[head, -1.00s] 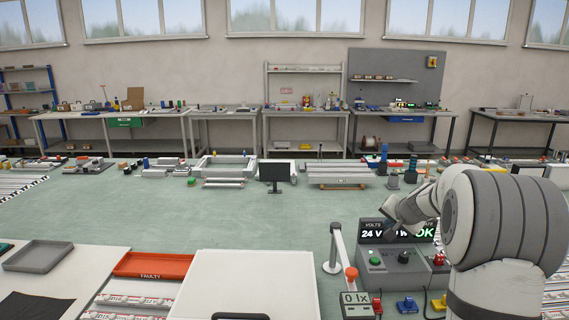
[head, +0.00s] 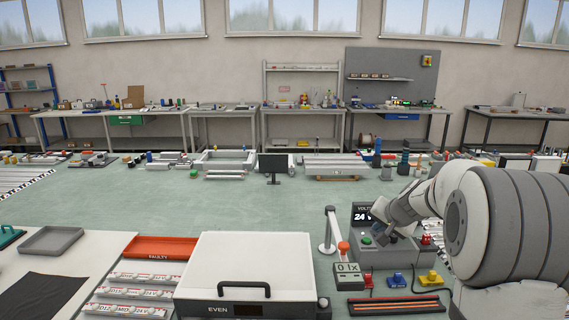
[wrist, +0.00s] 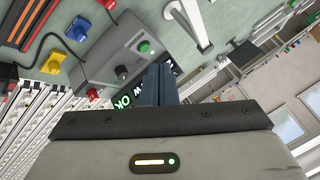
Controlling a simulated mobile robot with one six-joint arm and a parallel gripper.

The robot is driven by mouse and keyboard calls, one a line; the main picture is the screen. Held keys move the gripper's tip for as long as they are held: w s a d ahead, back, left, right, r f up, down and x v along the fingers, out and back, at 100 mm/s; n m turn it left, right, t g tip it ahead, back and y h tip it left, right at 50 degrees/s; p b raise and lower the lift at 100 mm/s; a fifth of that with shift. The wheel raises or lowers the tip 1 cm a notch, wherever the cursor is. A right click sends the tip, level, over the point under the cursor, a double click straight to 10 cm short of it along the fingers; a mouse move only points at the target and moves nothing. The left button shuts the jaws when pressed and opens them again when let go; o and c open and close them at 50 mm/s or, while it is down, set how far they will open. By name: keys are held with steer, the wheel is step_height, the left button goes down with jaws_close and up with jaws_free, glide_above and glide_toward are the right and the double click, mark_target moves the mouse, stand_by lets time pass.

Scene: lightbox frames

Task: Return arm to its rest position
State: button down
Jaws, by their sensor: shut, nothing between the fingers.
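My arm (head: 505,225) reaches in from the right edge of the head view, bent, with its end over the grey control box (head: 372,258). My gripper (head: 388,237) is small and partly hidden there. In the wrist view my gripper (wrist: 158,85) has its dark fingers together, with nothing between them. The arm covers part of the box's display, of which "24 V" (head: 360,216) shows in the head view. "OK" (wrist: 122,102) shows beside the fingers in the wrist view.
The box has a green button (wrist: 144,47) and a black knob (wrist: 122,72). A white light box marked EVEN (head: 245,265), a red FAULTY tray (head: 160,247) and a meter reading 0 lx (head: 348,272) stand nearby.

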steer(key=s+a+b, duration=0.1)
steer(key=s+a, duration=0.1)
steer(key=s, duration=0.1)
steer(key=s+a+f+n+g, duration=0.1)
steer(key=s+a, duration=0.1)
steer(key=s, duration=0.1)
steer(key=s+a+n+b, duration=0.1)
steer(key=s+a, duration=0.1)
steer(key=s, duration=0.1)
steer(key=shift+s+a+f+g+y+b, duration=0.2)
steer(key=shift+s+f+g+y+b, duration=0.1)
steer(key=shift+s, duration=0.05)
steer(key=s+a+f+n+g+b, duration=0.1)
steer(key=s+f+b, duration=0.1)
steer(key=s, duration=0.6)
steer(key=s+a+f+n+g+h+b, duration=0.1)
steer(key=s+f, duration=0.3)
steer(key=s, duration=0.5)
steer(key=s+a+f+n+g+h+b, duration=0.1)
steer(key=s+f, duration=0.3)
steer(key=s, duration=0.5)
steer(key=shift+s+a+n+g+b, duration=0.25)
steer(key=shift+a+n+g+b, duration=0.3)
steer(key=shift+n+b, duration=0.3)
steer(key=shift+a, duration=0.1)
